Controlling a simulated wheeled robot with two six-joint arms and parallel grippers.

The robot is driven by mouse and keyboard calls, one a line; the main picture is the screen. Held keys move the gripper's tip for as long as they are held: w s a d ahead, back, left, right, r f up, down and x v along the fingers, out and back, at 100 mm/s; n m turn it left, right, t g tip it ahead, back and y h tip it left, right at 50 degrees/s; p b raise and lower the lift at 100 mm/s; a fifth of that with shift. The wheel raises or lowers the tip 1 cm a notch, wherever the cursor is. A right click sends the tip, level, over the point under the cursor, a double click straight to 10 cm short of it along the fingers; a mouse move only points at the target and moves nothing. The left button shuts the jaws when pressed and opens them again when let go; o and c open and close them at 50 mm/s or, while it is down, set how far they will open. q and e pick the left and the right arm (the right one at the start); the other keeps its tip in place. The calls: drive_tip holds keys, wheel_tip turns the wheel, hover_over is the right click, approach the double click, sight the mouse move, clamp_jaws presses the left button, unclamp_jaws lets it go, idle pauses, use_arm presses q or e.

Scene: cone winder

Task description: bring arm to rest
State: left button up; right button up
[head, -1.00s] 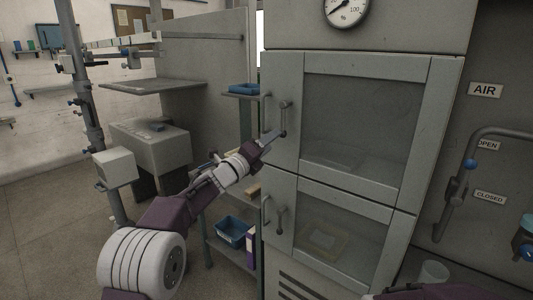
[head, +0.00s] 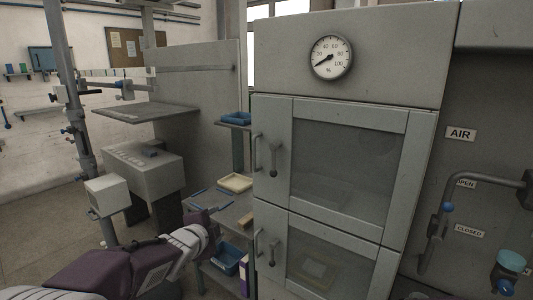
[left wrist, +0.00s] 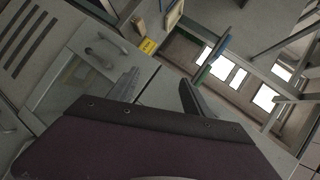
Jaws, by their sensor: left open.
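My left arm comes in from the lower left in the head view, with its left gripper (head: 208,215) low beside the shelf rack, left of the cabinet (head: 377,52). In the left wrist view the open, empty jaws (left wrist: 157,92) show past my purple wrist housing. The gripper is apart from the cabinet's upper door handle (head: 274,158) and lower door handle (head: 273,252). Both cabinet doors look shut. My right gripper is out of view.
The shelf rack holds a cream tray (head: 235,183), a blue bin (head: 228,259) and an upper blue tray (head: 235,118). A post with a grey box (head: 106,195) stands at left. Pipes with valves (head: 447,207) are at right. Open floor shows at far left.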

use_arm(q)
drive_tip(key=s+a+f+n+g, duration=0.1)
drive_tip(key=s+f+n+g, duration=0.5)
drive_tip(key=s, duration=0.8)
drive_tip(key=s+a+f+n+g+y, duration=0.1)
drive_tip(key=s+a+f+n+g, duration=0.1)
drive_tip(key=s+f+n+g, duration=0.4)
drive_tip(key=s+f+n, duration=0.5)
drive_tip(key=s+f, duration=0.3)
drive_tip(key=s, duration=0.1)
drive_tip(key=shift+f+y+p, duration=0.3)
drive_tip(key=shift+w, duration=0.1)
